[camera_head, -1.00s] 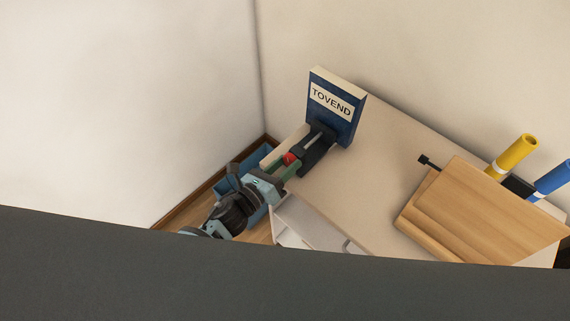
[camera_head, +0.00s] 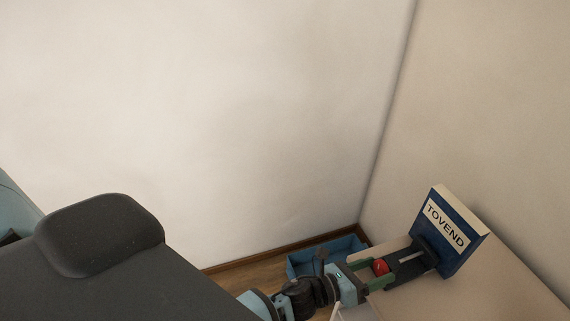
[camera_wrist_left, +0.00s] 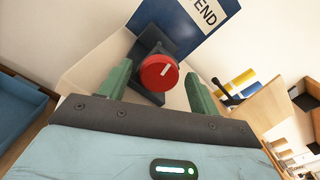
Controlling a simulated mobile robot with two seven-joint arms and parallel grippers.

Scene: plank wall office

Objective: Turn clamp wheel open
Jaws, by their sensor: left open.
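The red clamp wheel (camera_head: 381,267), a round knob with a white line on its face, shows large in the left wrist view (camera_wrist_left: 159,72). It sits on the front end of a dark clamp (camera_head: 405,268), also seen in the left wrist view (camera_wrist_left: 148,42), on the table top. My left gripper (camera_head: 374,273) is open, with its green fingers on either side of the wheel. In the left wrist view the wheel lies between the fingers with gaps on both sides; I cannot tell how far the fingertips reach past it. My right gripper is not in view.
A blue TOVEND panel (camera_head: 451,233) stands upright behind the clamp on the beige table (camera_head: 480,295). A blue bin (camera_head: 305,262) is on the floor by the wall. The left wrist view shows a wooden organizer (camera_wrist_left: 262,108) and a yellow cylinder (camera_wrist_left: 243,78) at right.

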